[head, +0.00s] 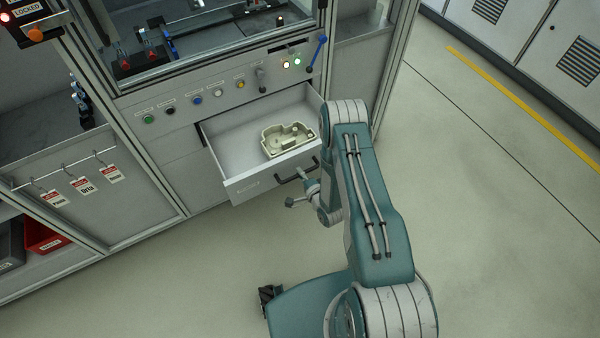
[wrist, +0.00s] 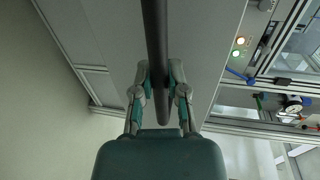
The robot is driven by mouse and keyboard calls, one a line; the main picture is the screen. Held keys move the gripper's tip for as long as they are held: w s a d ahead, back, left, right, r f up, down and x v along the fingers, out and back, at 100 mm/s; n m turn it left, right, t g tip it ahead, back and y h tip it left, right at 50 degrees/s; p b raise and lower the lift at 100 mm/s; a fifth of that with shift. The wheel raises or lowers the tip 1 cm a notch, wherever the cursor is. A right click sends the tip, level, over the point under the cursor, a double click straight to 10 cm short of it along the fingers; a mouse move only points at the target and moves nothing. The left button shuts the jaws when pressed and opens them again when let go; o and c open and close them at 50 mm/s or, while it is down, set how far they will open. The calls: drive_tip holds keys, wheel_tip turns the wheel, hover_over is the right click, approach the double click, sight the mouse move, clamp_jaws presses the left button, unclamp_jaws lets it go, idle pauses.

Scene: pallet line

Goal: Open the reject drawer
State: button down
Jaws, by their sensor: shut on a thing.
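The reject drawer (head: 238,189) is a light grey drawer in the front of the machine cabinet in the head view, and it stands pulled out. A pale cream moulded part (head: 287,139) lies inside it toward the right. The drawer has a dark bar handle (head: 287,179) on its front. My gripper (head: 310,182) is at the right part of this handle, partly hidden by my arm. In the wrist view my gripper's fingers (wrist: 162,92) are on either side of the dark handle bar (wrist: 155,35) and shut on it.
Buttons and lit lamps (head: 291,64) sit on the panel above the drawer. A blue lever (head: 317,54) is at the panel's right. Tags (head: 80,184) hang on a rail at left, with a red bin (head: 42,237) below. The floor (head: 480,190) at right is clear.

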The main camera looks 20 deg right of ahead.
drive_tip(key=shift+s+a+f, duration=0.1)
drive_tip(key=shift+s+f, duration=0.15)
drive_tip(key=c, duration=0.6)
unclamp_jaws()
drive_tip(key=shift+c, duration=0.2)
drive_tip(key=shift+w+r, duration=0.1)
drive_tip(key=shift+w, duration=0.05)
drive_tip(key=v, duration=1.2)
drive_tip(key=shift+w, duration=0.1)
